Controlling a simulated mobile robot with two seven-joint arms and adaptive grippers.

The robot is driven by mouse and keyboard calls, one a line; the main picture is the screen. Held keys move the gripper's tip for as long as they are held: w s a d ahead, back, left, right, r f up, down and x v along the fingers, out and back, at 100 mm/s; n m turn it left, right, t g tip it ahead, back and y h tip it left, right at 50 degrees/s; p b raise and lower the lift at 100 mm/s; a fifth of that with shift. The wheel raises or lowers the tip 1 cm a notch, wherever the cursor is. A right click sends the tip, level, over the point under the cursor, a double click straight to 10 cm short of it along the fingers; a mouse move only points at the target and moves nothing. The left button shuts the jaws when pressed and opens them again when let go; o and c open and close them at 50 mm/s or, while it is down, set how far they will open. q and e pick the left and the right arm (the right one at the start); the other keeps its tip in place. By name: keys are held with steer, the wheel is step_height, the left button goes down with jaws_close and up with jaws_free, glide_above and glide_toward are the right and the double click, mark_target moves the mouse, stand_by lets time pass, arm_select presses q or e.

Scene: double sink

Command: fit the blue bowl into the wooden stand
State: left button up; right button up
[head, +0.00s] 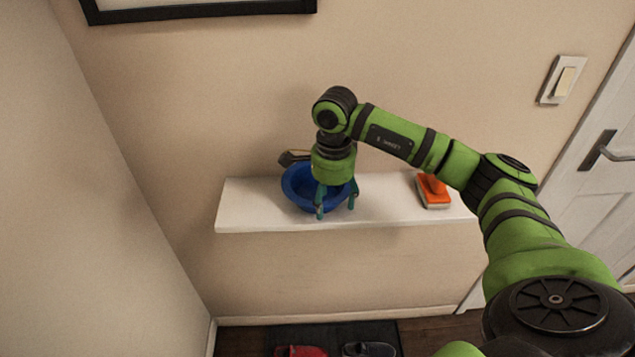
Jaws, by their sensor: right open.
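The blue bowl (296,192) is on the white wall shelf, left of the shelf's middle. My right gripper (336,207) points down over the bowl's front right side, with its teal fingers apart. The gripper and wrist hide part of the bowl, and I cannot tell whether a finger touches the rim. A dark brown piece (292,157) shows behind the bowl; it may be part of the wooden stand, but most of it is hidden. I cannot tell whether the bowl sits in it. My left gripper is not in view.
The narrow white shelf (245,210) has bare room at its left end and between the bowl and an orange brush-like object (434,188) on the right. A wall is close on the left. Shoes (300,351) lie on a dark mat below.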

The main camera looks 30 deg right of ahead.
steer(key=shift+f, duration=0.75)
jaws_close()
steer(key=shift+r, duration=0.15)
